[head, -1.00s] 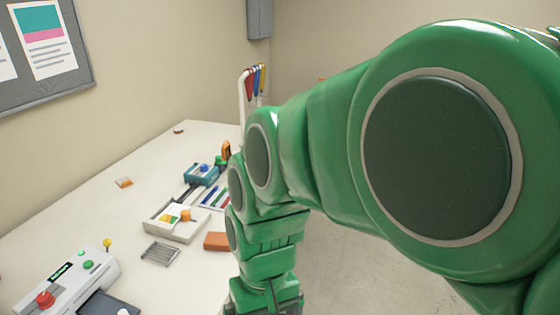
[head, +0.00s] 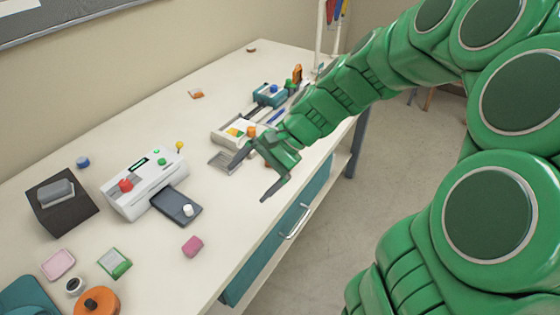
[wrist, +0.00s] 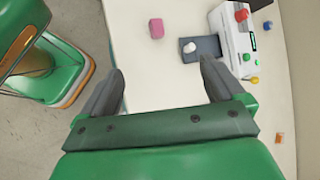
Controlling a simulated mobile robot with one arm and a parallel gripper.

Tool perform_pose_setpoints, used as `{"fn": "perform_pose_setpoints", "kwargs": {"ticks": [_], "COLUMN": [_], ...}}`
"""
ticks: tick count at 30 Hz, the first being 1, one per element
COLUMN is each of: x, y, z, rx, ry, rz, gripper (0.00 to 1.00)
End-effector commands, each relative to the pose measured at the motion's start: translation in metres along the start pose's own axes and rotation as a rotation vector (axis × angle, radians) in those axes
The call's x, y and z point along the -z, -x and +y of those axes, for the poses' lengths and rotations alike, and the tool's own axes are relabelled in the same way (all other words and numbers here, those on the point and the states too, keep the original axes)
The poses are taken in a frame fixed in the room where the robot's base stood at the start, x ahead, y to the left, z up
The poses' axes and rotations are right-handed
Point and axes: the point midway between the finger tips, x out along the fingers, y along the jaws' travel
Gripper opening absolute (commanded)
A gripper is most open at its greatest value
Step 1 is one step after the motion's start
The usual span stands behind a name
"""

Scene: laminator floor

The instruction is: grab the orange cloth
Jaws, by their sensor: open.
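My gripper (head: 251,182) is open and empty over the front part of the white table, between the pale tray and the pink block. In the wrist view my gripper (wrist: 162,72) has bare table between its spread fingers. The orange cloth cannot be picked out now. A flat orange piece, possibly the cloth, showed beside the pale tray in the earlier head view; that spot is now behind my gripper and arm. A small orange-and-white piece (head: 196,94) lies at the back of the table, and it also shows in the wrist view (wrist: 278,137).
A white laminator (head: 146,182) with a dark front tray (head: 174,207) stands left of my gripper. A pink block (head: 193,246) lies near the front edge. The pale tray (head: 231,130) and metal rack (head: 222,162) are close behind my gripper. An orange roll (head: 97,302) is front left.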

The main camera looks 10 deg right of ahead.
Motion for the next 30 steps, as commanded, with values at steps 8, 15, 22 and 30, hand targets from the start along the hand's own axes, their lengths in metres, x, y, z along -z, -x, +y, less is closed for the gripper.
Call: {"fn": "perform_pose_setpoints", "kwargs": {"ticks": [8,15,22,30], "x": [0.063,0.127,0.194,0.276], "y": [0.000,0.007,0.012,0.018], "z": [-0.024,-0.032,-0.023,0.009], "rx": [0.177,0.327,0.464,0.619], "ry": [-0.232,-0.446,-0.670,-0.939], "rz": [-0.052,-0.085,-0.116,-0.140], "gripper": [0.96,0.96,0.96,0.96]}}
